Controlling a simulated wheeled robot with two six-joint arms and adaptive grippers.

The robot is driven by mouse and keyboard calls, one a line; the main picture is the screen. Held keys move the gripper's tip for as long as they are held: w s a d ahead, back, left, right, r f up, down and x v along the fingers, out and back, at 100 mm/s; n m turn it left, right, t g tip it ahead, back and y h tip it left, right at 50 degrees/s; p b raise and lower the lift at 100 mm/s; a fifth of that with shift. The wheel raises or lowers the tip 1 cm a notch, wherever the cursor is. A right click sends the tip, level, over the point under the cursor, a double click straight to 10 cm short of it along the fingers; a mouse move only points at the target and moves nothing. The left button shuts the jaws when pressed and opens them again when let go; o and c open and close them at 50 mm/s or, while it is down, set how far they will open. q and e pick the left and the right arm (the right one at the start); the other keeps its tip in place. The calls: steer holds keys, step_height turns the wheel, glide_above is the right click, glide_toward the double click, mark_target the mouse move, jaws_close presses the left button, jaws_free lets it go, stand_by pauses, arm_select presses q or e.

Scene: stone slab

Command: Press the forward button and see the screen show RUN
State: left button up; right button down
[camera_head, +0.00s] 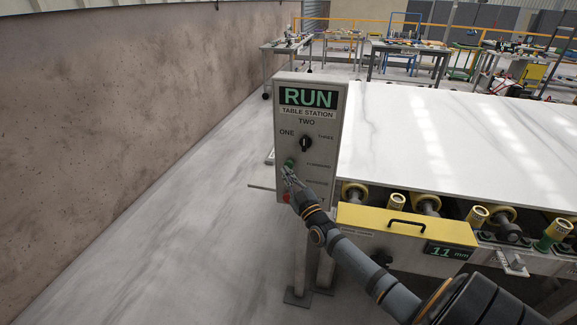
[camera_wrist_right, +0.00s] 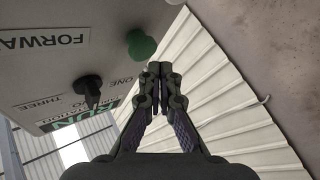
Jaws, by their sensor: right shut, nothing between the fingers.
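A grey control box (camera_head: 318,180) stands on posts at the left end of the table. Its screen (camera_head: 307,96) reads RUN in green. My left gripper is not in view.
A black selector knob (camera_head: 306,143) sits above the button, marked ONE, TWO, THREE. A red button (camera_head: 286,198) is below, partly hidden by my gripper. A white stone slab (camera_head: 430,130) lies on the table at right. A display (camera_head: 450,251) reads 11 mm. Floor at left is clear.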

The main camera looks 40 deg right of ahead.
steer(key=s+a+p, duration=0.3)
steer(key=shift+s+a, duration=0.15)
steer(key=shift+a, duration=0.25)
stand_by(0.6)
steer(key=s+f+m+g, duration=0.1)
steer(key=s+f+g, duration=0.25)
steer(key=f, duration=0.75)
steer(key=s+f+g, duration=0.3)
steer(key=s+f, duration=0.2)
steer(key=f, duration=0.7)
steer(key=s+f+m+g, duration=0.1)
steer(key=s+f+g, duration=0.25)
steer(key=f, duration=0.75)
steer(key=s+a+f+g, duration=0.2)
steer(key=s+f, duration=0.4)
steer(key=s, duration=0.6)
steer(key=s+a+f+m+g+y, duration=0.1)
steer(key=s+a+f+g, duration=0.2)
steer(key=s+f, duration=0.4)
steer(key=s+a+f+g, duration=0.3)
steer(key=s+f+g, duration=0.2)
steer(key=s, duration=1.1)
step_height(320, 180, down, 2)
steer(key=shift+s+f+m, duration=0.2)
steer(key=shift+s+m, duration=0.1)
steer(key=shift+m, duration=0.1)
